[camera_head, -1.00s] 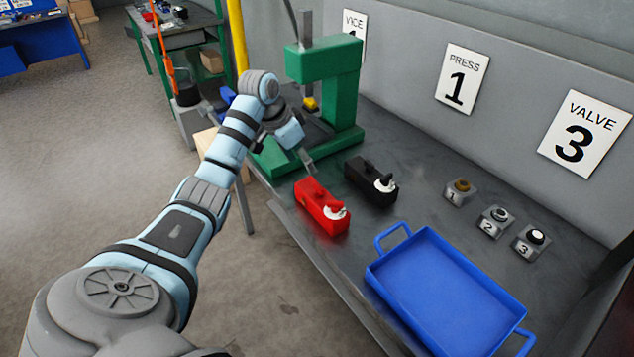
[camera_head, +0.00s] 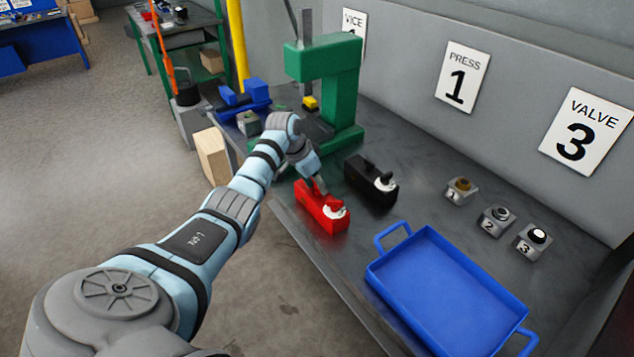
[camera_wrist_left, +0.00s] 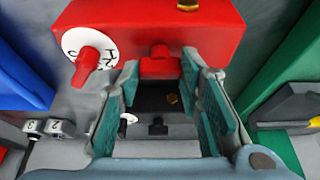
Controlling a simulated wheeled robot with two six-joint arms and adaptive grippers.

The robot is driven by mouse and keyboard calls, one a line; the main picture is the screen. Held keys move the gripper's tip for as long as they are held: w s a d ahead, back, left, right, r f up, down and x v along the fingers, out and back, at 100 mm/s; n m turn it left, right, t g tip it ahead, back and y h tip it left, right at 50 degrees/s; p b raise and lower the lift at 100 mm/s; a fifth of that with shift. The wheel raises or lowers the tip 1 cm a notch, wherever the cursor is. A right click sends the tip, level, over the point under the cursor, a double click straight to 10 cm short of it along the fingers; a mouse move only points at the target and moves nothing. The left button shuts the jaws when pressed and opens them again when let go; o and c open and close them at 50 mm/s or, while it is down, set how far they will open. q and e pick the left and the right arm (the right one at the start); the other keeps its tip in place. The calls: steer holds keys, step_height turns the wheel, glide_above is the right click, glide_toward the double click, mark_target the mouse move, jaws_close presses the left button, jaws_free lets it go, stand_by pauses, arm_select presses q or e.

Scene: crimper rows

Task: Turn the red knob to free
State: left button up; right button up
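A red box (camera_head: 318,207) stands on the grey bench, with a white dial (camera_wrist_left: 72,43) at one end. The red knob (camera_wrist_left: 90,63) sits on this dial; it also shows in the head view (camera_head: 337,204). Lettering on the dial is partly covered by the knob. My left gripper (camera_wrist_left: 168,100) is open and empty, just above the red box. In the wrist view a second red part (camera_wrist_left: 160,62) of the box lies between and beyond the fingers, and the knob is left of them. In the head view the left gripper (camera_head: 317,186) partly hides the box's top. My right gripper is out of view.
A similar black box (camera_head: 370,180) with a white dial stands close to the right. A green press (camera_head: 335,95) rises behind. A blue tray (camera_head: 377,270) and numbered button blocks (camera_head: 496,221) are farther right. Bare bench lies between them.

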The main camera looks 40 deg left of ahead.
arm_select(q)
steer(key=shift+c, duration=1.4)
